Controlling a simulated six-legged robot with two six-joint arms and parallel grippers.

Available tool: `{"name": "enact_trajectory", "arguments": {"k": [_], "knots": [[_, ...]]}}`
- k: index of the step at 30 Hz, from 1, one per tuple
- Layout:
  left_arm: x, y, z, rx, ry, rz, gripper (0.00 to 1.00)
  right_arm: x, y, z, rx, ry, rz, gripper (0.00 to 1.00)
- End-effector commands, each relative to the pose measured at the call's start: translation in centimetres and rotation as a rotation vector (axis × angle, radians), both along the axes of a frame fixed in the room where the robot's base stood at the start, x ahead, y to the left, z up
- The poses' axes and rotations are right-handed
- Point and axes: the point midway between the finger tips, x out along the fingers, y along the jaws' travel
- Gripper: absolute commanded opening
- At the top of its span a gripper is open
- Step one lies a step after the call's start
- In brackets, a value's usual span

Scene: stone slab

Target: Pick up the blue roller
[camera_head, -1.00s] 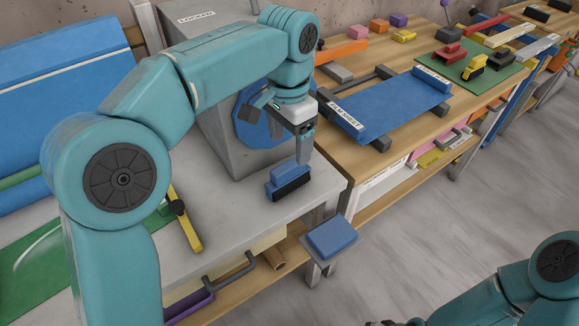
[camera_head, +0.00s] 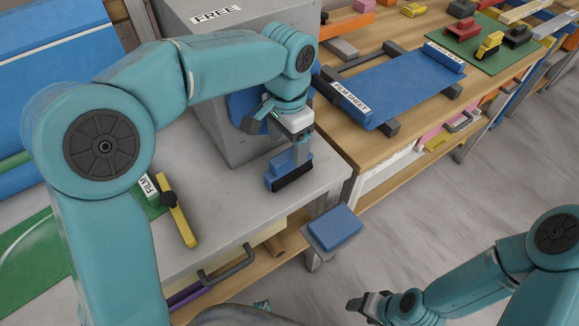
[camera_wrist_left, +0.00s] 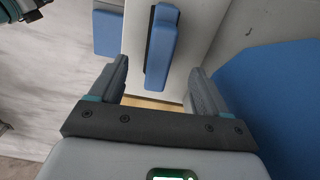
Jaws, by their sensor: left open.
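A blue block-shaped piece with a black strip (camera_head: 288,170) lies on the grey slab (camera_head: 235,215) near its right end; it is the likeliest blue roller, though no round roll shows. In the left wrist view it (camera_wrist_left: 162,48) lies beyond the fingers, roughly centred between them. My left gripper (camera_head: 301,152) is open, pointing down just above and against its far side in the head view; contact cannot be told. In the left wrist view my left gripper (camera_wrist_left: 160,88) has its fingers apart with nothing between them. My right gripper (camera_head: 366,303) is low at the bottom, its jaws unclear.
A grey housing (camera_head: 235,135) marked FREE stands close behind my left gripper. A blue pad (camera_head: 333,227) sits on a small shelf off the slab's corner. A yellow bar (camera_head: 178,212) lies left. A blue film sheet (camera_head: 405,88) lies on the wooden bench behind.

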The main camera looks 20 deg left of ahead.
Motion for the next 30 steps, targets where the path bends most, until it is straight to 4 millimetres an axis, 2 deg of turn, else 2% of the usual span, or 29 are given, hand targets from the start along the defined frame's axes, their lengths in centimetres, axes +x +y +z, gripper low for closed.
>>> {"name": "enact_trajectory", "arguments": {"k": [5, 12, 21, 22, 28, 30], "knots": [[0.2, 0.0, -1.4, 0.0, 0.002, 0.0, 0.77, 0.0, 0.0, -0.1, 0.0, 0.0, 0.0, 0.61], [0.4, -0.2, -5.2, 0.001, 0.003, 0.001, 0.77, 0.0, 0.0, -0.3, 0.0, 0.0, 0.0, 0.61], [0.5, -0.2, -5.9, -0.001, -0.001, 0.001, 0.77, 0.0, 0.0, -0.4, 0.0, 0.0, 0.0, 0.61], [0.5, -0.2, -5.9, -0.001, -0.001, 0.001, 0.73, 0.0, 0.0, -0.4, 0.0, 0.0, 0.0, 0.61], [0.4, -0.2, -5.8, -0.001, -0.001, 0.001, 0.08, 0.0, 0.0, -0.4, 0.0, 0.0, 0.0, 0.61], [0.5, -0.2, -5.8, 0.0, -0.001, 0.001, 0.06, 0.0, 0.0, -0.3, 0.0, 0.0, 0.0, 0.61]]}}
